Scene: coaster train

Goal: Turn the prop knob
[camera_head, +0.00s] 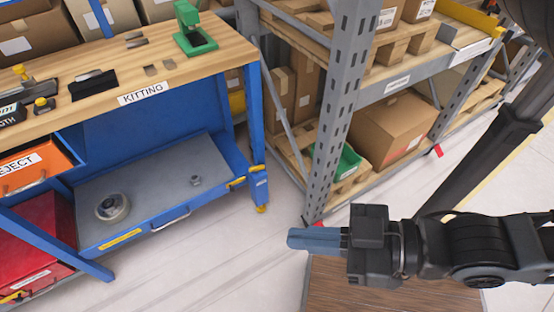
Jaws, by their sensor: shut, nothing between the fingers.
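My gripper (292,240) is at the lower middle right, its blue fingers shut, empty and pointing left. It is over the floor area right of the blue workbench and touches nothing that I can see. I cannot tell for certain which part is the prop knob. Small yellow knobs show on the workbench top at the far left, one nearer (41,103) and one farther (19,71). They are far from my gripper.
The blue KITTING workbench (240,52) bears a green press tool (194,35). Its lower grey tray (150,190) holds a round grey part (112,207) and a small nut (195,181). A grey rack upright (335,110) stands behind my gripper. Pale floor (240,255) lies clear between.

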